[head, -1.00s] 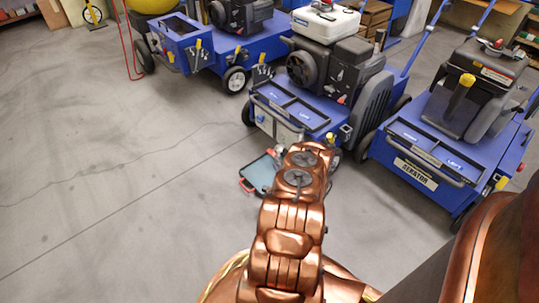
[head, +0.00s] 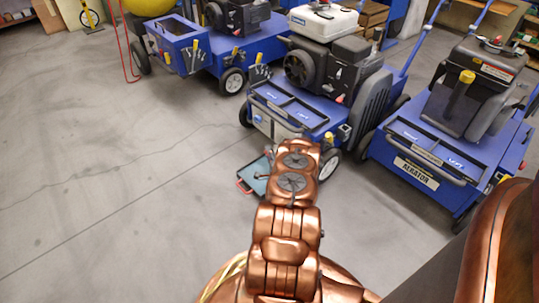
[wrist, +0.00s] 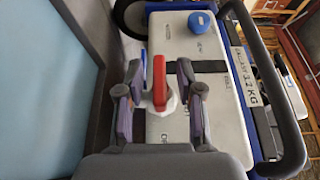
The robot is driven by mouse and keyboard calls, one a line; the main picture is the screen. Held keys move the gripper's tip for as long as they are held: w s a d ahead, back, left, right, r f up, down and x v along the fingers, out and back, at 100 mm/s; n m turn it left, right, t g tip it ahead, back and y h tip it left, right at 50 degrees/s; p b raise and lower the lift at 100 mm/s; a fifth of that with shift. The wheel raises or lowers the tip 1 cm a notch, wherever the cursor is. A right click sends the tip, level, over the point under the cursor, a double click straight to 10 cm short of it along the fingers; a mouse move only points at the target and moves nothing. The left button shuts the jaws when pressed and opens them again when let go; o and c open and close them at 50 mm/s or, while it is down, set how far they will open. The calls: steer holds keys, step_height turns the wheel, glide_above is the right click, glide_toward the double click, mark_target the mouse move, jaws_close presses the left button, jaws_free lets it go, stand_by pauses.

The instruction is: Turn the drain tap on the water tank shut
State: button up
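The water tank (wrist: 205,48) is a flat, pale box with a blue cap (wrist: 202,21) and a dark strap, in the wrist view. Its drain tap (wrist: 159,82) has a red handle on a white body, and the handle runs up and down in the picture. My gripper (wrist: 159,98) is open, with one finger on each side of the tap. Gaps show between the fingers and the red handle. In the head view my arm hides the gripper and the tap; part of the pale tank (head: 283,127) shows on the front of the middle blue machine.
A dark bar (wrist: 281,85) curves along the tank's right side in the wrist view. A teal tray (head: 256,172) lies on the floor by the middle machine (head: 310,112). Another blue machine (head: 440,150) stands to the right. The floor at left is clear.

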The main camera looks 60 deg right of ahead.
jaws_close()
